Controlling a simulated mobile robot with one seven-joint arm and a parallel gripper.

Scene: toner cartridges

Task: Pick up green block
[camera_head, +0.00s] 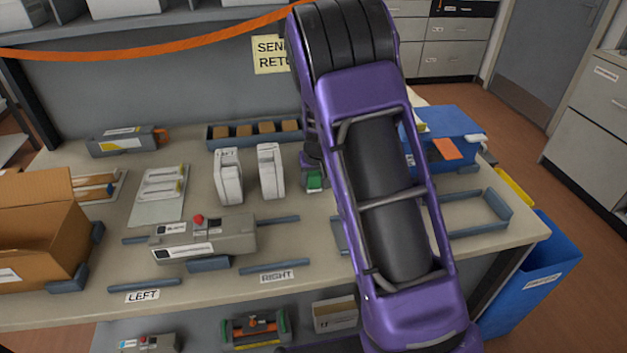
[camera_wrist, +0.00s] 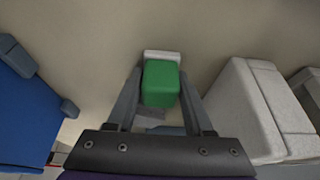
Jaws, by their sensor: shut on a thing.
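The green block (camera_wrist: 161,84) is between the two fingers of my gripper (camera_wrist: 160,100) in the wrist view, with a pale piece at its far end. My gripper is shut on it. In the head view the green block (camera_head: 314,181) shows low at the left edge of my purple arm, to the right of two white boxes. My arm hides most of the gripper (camera_head: 312,166) there. I cannot tell whether the block touches the table.
White boxes (camera_head: 228,177) (camera_head: 271,171) stand close to the left of the block. A grey cartridge (camera_head: 205,238) lies in front. A blue box (camera_head: 452,135) stands behind my arm at right. An open carton (camera_head: 38,232) is at far left. Bare table (camera_head: 310,235) lies in front of the block.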

